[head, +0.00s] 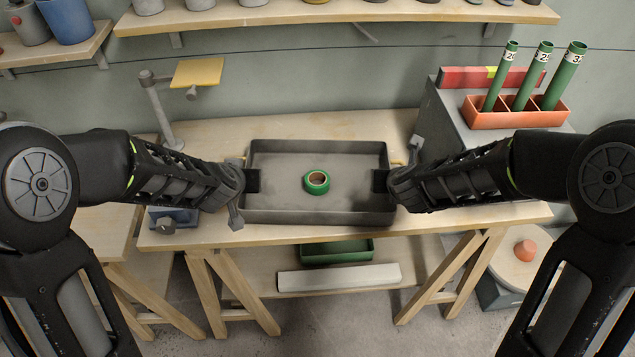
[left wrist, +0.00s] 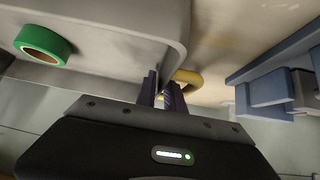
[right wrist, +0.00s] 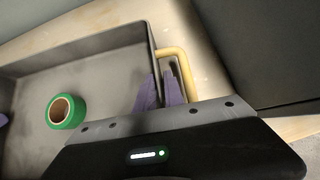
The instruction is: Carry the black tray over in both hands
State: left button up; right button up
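The black tray (head: 290,208), dark grey in these views, is level over the wooden table; I cannot tell whether it touches the top. A green tape roll (head: 317,182) lies inside it, also in the left wrist view (left wrist: 42,45) and right wrist view (right wrist: 66,111). My left gripper (head: 250,180) is at the tray's left end and my right gripper (head: 383,181) at its right end. Each has one finger inside and one outside, closed on the end wall. Yellow handles show beside the fingers in the left wrist view (left wrist: 188,80) and right wrist view (right wrist: 184,70).
A grey box (head: 440,125) right of the tray carries an orange holder (head: 515,118) with three green tubes. A stand with a yellow plate (head: 197,72) is at the back left. A blue-grey device (head: 173,215) sits at the table's front left. A green bin (head: 337,254) is below.

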pick_arm(q)
grip_shut()
pick_arm(e)
grip_shut()
pick_arm(q)
jog(key=shift+r, duration=0.15)
pick_arm(e)
jog(key=shift+r, duration=0.1)
dwell(0.8)
